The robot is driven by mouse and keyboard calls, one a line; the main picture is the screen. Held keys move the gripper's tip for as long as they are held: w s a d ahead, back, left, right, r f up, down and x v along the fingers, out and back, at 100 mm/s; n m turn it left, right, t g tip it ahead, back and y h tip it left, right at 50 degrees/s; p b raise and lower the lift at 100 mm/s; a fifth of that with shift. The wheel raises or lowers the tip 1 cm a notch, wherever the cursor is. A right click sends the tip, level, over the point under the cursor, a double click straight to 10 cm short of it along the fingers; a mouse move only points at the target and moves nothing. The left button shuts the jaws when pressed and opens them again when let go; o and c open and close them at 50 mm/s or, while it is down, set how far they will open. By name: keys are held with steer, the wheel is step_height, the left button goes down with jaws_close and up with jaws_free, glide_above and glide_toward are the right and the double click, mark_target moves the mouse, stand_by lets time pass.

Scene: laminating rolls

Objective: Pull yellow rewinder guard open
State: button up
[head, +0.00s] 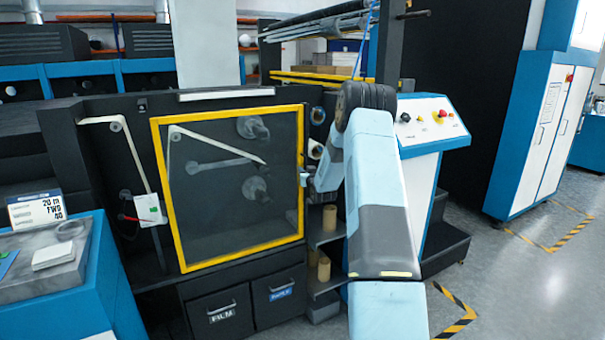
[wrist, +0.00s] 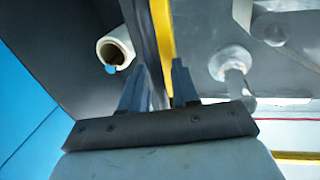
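The rewinder guard (head: 236,262) is a clear panel in a yellow frame on the front of the dark machine. It looks shut or nearly shut in the head view. My gripper (head: 306,179) is at the right side of the frame, about halfway up. In the wrist view, my gripper (wrist: 158,80) has its two dark fingers apart. The yellow frame edge (wrist: 162,30) and a dark strip run down between and behind the fingertips. I see nothing clamped between them. No handle shows clearly, and I cannot tell whether the fingers touch the guard.
A white roll (wrist: 115,48) lies left of the fingers in the wrist view. A control console (head: 430,118) with coloured buttons stands right of my arm. Drawers (head: 222,305) sit below the guard. A blue bench (head: 70,300) stands at front left. Floor is clear at right.

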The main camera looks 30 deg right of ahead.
steer(key=shift+c, duration=0.4)
jaws_close()
